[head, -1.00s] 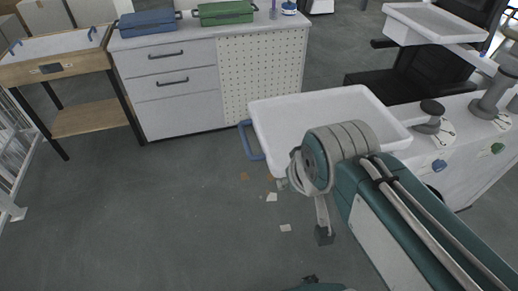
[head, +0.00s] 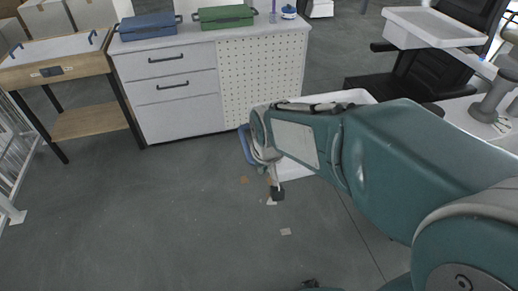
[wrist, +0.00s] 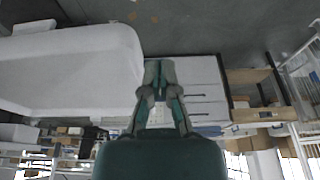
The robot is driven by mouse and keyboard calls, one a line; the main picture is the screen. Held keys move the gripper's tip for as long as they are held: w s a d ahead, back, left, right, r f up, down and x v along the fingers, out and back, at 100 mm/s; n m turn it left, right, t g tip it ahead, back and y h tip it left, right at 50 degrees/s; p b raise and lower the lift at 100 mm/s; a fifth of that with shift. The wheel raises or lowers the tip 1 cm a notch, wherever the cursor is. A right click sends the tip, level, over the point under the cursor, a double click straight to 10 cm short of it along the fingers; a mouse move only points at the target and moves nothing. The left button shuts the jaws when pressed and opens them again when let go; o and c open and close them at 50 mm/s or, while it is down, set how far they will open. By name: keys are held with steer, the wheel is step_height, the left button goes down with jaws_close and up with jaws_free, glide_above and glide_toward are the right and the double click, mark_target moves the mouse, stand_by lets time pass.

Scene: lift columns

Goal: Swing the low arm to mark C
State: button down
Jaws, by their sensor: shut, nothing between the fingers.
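The low arm carries a white tray (head: 295,168), which my arm largely covers in the head view. Its blue handle (head: 245,143) sticks out at the tray's left side, close to my wrist. In the wrist view the white tray (wrist: 75,65) fills the upper left, close by. My gripper (wrist: 160,72) is shut and empty there, beside the tray's edge. I cannot tell whether it touches the tray or handle. My arm hides the low arm's pivot. Mark C cannot be made out.
A higher white tray (head: 435,28) stands at the upper right, before a black chair (head: 385,75). A grey column (head: 488,102) is at the right. A drawer cabinet (head: 170,105) and wooden table (head: 85,120) stand behind.

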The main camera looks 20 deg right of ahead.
steer(key=w+f, duration=0.5)
steer(key=shift+w+f, duration=0.2)
steer(key=shift+w, duration=0.1)
